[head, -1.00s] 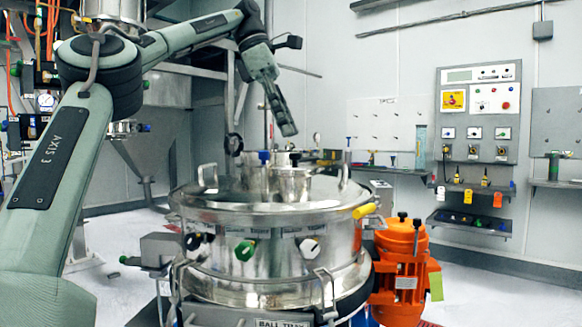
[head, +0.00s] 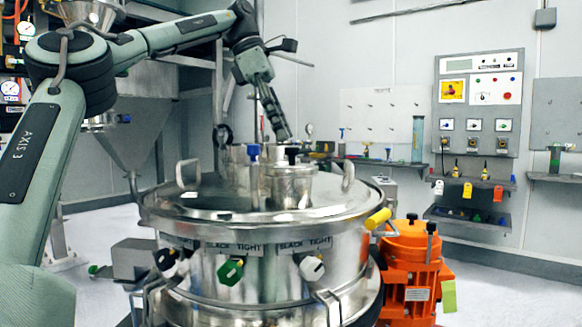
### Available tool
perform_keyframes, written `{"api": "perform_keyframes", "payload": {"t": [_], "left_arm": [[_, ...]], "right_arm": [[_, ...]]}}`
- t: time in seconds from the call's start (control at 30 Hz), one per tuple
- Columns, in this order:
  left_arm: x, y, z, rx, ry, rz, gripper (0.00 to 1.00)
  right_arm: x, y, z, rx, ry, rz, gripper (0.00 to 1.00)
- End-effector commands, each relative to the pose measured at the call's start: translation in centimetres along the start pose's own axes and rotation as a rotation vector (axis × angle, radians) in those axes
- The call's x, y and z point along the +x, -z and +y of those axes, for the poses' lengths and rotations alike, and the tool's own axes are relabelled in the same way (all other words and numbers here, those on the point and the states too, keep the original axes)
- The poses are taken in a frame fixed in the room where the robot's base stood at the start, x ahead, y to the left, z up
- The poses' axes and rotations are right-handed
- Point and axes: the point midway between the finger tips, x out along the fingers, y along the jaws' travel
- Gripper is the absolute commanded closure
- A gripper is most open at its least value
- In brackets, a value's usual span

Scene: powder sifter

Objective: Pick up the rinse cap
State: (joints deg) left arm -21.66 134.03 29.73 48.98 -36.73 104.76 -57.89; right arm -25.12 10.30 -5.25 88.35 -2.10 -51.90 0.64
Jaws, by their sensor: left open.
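The steel sifter (head: 270,268) stands in the middle of the head view, with a domed lid (head: 215,207). A short steel port (head: 291,184) rises from the lid, with a small black-topped fitting (head: 292,151) on it. No label marks the rinse cap; this fitting may be it, but I cannot tell for certain. My left gripper (head: 284,134) points down just above the black-topped fitting in the picture. It is open and looks empty; whether it touches the fitting is unclear. My right gripper is not in view.
A blue-topped valve (head: 254,154) stands left of the port, close to the gripper. Lid handles (head: 347,176) rise at both sides. An orange motor (head: 408,268) stands at right. A wall panel (head: 477,110) and a shelf with small items are behind.

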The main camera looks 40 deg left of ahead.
Motion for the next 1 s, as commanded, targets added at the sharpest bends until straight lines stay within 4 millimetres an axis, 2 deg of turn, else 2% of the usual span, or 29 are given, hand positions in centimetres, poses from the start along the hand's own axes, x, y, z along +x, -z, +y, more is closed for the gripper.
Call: {"api": "perform_keyframes", "payload": {"t": [0.3, 0.6, 1.0], "left_arm": [[4.4, -0.3, 0.2, 0.0, 0.001, 0.0, 0.51], [4.9, -0.3, 0.2, -0.001, -0.001, 0.0, 0.51], [4.9, -0.3, 0.2, -0.001, -0.001, 0.0, 1.0]], "right_arm": [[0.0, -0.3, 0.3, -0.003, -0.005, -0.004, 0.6], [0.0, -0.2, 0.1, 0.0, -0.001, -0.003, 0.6], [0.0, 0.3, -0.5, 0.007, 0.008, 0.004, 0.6]]}}
